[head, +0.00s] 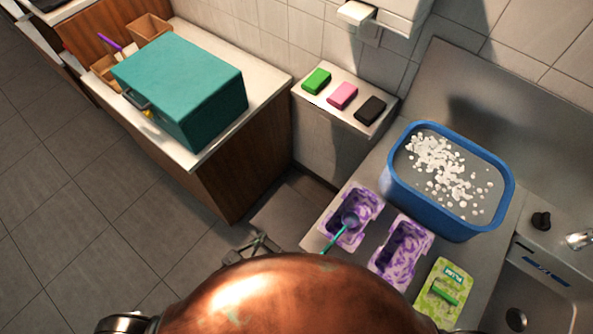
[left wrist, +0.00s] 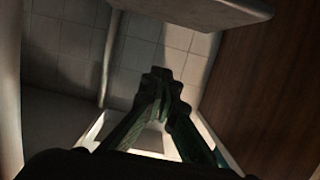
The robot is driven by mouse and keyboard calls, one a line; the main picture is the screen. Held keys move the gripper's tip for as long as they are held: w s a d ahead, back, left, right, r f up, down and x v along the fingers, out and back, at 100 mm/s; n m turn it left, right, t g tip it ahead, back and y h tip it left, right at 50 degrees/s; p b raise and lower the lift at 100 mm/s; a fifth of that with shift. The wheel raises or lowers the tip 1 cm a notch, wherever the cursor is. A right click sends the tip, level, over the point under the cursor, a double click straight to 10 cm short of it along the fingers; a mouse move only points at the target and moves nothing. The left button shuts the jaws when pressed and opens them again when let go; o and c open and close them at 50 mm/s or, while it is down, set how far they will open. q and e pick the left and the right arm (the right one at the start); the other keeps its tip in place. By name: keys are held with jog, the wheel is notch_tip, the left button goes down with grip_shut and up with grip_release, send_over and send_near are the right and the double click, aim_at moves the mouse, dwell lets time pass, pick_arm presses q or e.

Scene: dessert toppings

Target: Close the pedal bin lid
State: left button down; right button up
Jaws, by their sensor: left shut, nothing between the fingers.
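My left gripper (head: 259,242) is low in the gap between the wooden cabinet and the steel counter, partly hidden by a copper-coloured rounded shape. In the left wrist view its dark green fingers (left wrist: 162,78) are together, with nothing between them. A flat grey surface (head: 290,212) lies in the gap just beyond the gripper; I cannot tell whether it is the pedal bin's lid. A pale-edged shape (left wrist: 146,141) shows behind and below the fingers in the left wrist view, too dark and covered to identify. I cannot make out whether the bin lid is open or shut.
The wooden cabinet (head: 228,183) walls the gap on the left and carries a teal box (head: 190,90). A ledge with green, pink and black blocks (head: 370,110) is above the gap. On the right counter are a blue tub (head: 440,222), purple moulds (head: 404,252) and a teal-handled ladle (head: 349,221).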

dwell(0.6)
pick_arm(q)
notch_tip(320, 180, up, 4)
jog(key=p, duration=0.4)
jog(key=s+a+f+b, duration=0.2)
jog(key=s+a+f, duration=0.3)
jog(key=s, duration=0.2)
jog(key=shift+s+a+f, duration=0.2)
jog(key=shift+s+a, duration=0.1)
jog(key=shift+s, duration=0.1)
jog(key=shift+f, duration=0.1)
jog(key=s+a+f+n+g+y, duration=0.2)
jog(key=s+a+f+g+y, duration=0.15)
jog(key=s+a+f, duration=0.45)
jog(key=s+a+f+n+g+y, duration=0.2)
jog(key=s+a+f+y, duration=0.15)
jog(key=f, duration=0.85)
jog(key=s+f+n+g+y, duration=0.1)
jog(key=s+f+g, duration=0.2)
jog(key=s, duration=0.7)
jog(key=s+a+f+g+y, duration=0.1)
jog(key=s+f+g, duration=0.2)
jog(key=s, duration=0.8)
jog(key=shift+s+a+f+n+g, duration=0.2)
jog(key=shift+f+n+g, duration=0.2)
jog(key=shift+f, duration=0.5)
